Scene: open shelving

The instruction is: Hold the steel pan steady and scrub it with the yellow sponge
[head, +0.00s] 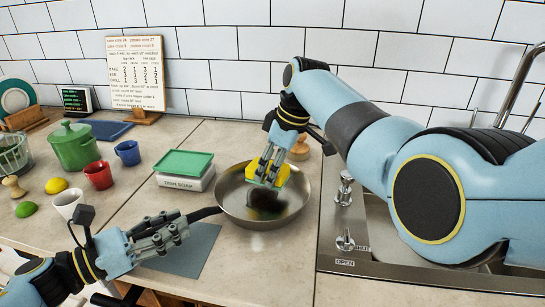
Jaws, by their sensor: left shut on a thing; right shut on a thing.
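The steel pan (293,206) sits on the counter left of the sink, with a dark stain (266,205) inside it. Its black handle (206,213) points left. My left gripper (178,232) is shut on the handle's end, which its fingers partly hide. My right gripper (266,172) reaches down over the pan from above and is shut on the yellow sponge (282,176). The sponge is inside the pan's outline, above the stain; I cannot tell whether it touches the pan's bottom.
A grey mat (196,250) lies beside my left gripper. The sink (385,235) and its taps are at right. Green pot (74,147), red cup (98,175) and white cup (68,205) stand at left.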

